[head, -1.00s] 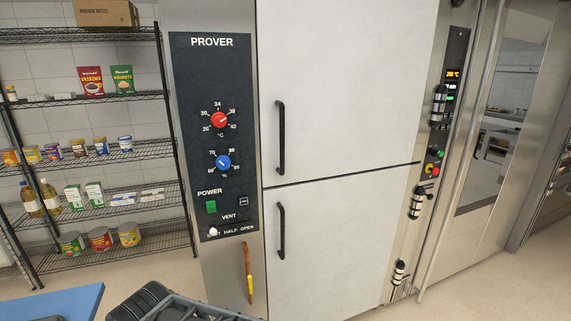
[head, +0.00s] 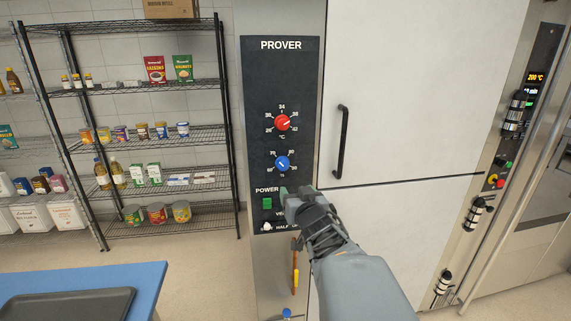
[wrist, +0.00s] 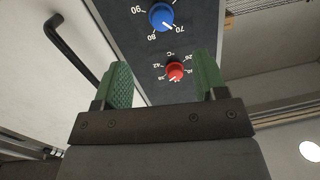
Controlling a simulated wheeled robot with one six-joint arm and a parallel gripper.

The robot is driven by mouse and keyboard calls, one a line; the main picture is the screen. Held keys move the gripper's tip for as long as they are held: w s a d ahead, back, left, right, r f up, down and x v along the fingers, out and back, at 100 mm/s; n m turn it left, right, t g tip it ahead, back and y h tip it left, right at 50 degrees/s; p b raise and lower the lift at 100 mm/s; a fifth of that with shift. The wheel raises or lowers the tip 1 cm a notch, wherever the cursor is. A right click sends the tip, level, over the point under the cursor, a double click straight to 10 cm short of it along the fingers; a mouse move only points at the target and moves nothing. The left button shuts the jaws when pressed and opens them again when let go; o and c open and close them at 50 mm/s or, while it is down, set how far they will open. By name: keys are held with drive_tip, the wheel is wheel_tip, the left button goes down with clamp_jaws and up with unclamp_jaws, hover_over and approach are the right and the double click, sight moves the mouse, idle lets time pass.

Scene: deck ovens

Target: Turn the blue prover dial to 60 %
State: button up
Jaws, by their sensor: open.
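The blue prover dial (head: 282,163) sits on the dark prover panel, below the red dial (head: 283,123). Its white mark points up and left, towards about 70. In the wrist view, where the panel appears upside down, the blue dial (wrist: 160,16) is at the top edge, with its mark towards 70. My gripper (head: 298,190) is in front of the panel, just below and right of the blue dial, and covers part of the lower panel. In the wrist view its green fingers (wrist: 163,62) are apart and empty, with the red dial (wrist: 175,71) seen between them.
A black door handle (head: 342,142) stands out to the right. Wire shelves (head: 150,133) and a blue table (head: 150,280) are at left.

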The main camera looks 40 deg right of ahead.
sight(284, 167)
drive_tip(key=shift+t, duration=0.4)
drive_tip(key=p+x, duration=0.1)
drive_tip(key=x, duration=0.3)
drive_tip(key=p+x, duration=0.1)
drive_tip(key=x, duration=0.4)
drive_tip(key=r+p+x, duration=0.1)
drive_tip(key=x, duration=0.4)
drive_tip(key=shift+s+d, duration=0.15)
drive_tip(key=shift+d, duration=0.05)
drive_tip(key=shift+f, duration=0.1)
drive_tip(key=c, duration=0.9)
